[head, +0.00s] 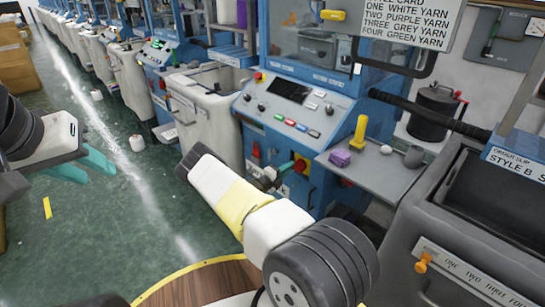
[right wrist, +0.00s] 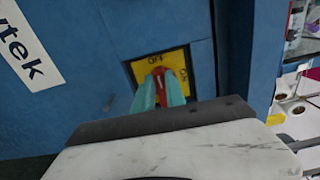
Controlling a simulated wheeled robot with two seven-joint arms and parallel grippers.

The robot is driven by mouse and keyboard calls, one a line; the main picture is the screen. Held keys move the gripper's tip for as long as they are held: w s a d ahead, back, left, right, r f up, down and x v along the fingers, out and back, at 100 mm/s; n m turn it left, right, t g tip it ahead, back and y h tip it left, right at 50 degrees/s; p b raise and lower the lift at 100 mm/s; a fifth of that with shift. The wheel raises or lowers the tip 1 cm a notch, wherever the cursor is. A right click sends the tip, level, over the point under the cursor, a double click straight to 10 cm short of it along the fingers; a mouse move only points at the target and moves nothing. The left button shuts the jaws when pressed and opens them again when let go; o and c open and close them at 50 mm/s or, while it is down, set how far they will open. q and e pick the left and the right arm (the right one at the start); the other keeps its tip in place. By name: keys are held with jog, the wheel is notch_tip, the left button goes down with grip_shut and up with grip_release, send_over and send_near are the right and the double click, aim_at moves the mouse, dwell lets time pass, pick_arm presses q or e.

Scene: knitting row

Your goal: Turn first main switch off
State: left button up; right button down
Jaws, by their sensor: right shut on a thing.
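The main switch is a red knob on a yellow plate, low on the blue machine front. In the right wrist view the red knob (right wrist: 158,76) sits between the two teal fingers of my right gripper (right wrist: 160,92), which is shut on it. The knob appears to point up toward the lettering at the top of the yellow plate (right wrist: 147,66); more lettering is at its right. In the head view the switch (head: 301,165) is partly behind my right gripper (head: 272,177). My left gripper (head: 99,172) hangs over the green floor with its teal fingers apart, empty.
The machine's control panel (head: 300,103) is above the switch. A grey side shelf (head: 372,172) at right holds a purple block (head: 340,157), a yellow object (head: 359,133) and small cups. A grey bin (head: 430,215) stands at far right. The green floor at left is mostly clear.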

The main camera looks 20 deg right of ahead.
jog(key=shift+f+n, duration=0.1)
jog(key=shift+n, duration=0.2)
jog(key=c, duration=1.4)
grip_release()
jog(key=shift+a, duration=0.1)
jog(key=v, duration=0.7)
jog(key=shift+s+a, duration=0.2)
jog(key=shift+a, duration=0.15)
